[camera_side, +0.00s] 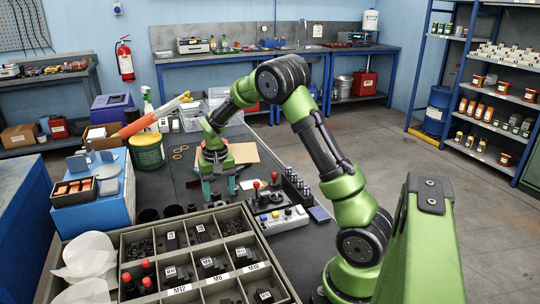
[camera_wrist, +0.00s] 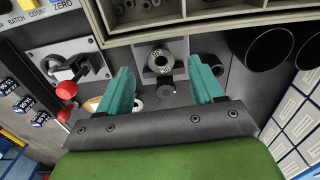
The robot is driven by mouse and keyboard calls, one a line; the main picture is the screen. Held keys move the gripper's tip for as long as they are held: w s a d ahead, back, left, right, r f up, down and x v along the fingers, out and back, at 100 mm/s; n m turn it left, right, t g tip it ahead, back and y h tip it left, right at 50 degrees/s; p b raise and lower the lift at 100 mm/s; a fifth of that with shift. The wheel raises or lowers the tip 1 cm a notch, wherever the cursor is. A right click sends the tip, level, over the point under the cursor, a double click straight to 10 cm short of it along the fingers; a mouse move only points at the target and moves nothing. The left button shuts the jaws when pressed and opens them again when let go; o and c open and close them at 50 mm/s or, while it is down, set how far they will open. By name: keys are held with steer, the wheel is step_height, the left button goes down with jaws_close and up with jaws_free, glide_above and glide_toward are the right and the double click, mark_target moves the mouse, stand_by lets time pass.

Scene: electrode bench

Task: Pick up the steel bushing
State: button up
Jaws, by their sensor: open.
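A steel ring-shaped part (camera_wrist: 161,58), which looks like the steel bushing, shows in the wrist view with its round opening facing the camera. It sits on a light metal plate, just beyond the gap between my fingertips. My gripper (camera_wrist: 162,80) is open, with one teal finger on each side of that gap and nothing held. In the side view my gripper (camera_side: 219,187) points down over the dark bench. I cannot make out the bushing there.
A compartment tray (camera_side: 208,212) of small parts stands in front of my gripper. A control box (camera_side: 282,221) and a lever fixture with a red knob (camera_wrist: 67,90) are close by. Dark cups (camera_wrist: 268,52) stand on the other side. Smaller rings lie near my fingers.

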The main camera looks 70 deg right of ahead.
mark_target(219, 201)
steer(key=f, duration=0.5)
steer(key=shift+w+d, duration=0.25)
steer(key=shift+w, duration=0.05)
steer(key=shift+c, duration=0.5)
steer(key=c, duration=1.1)
step_height(219, 201, up, 10)
steer(key=shift+r, duration=0.1)
steer(key=shift+c, duration=0.2)
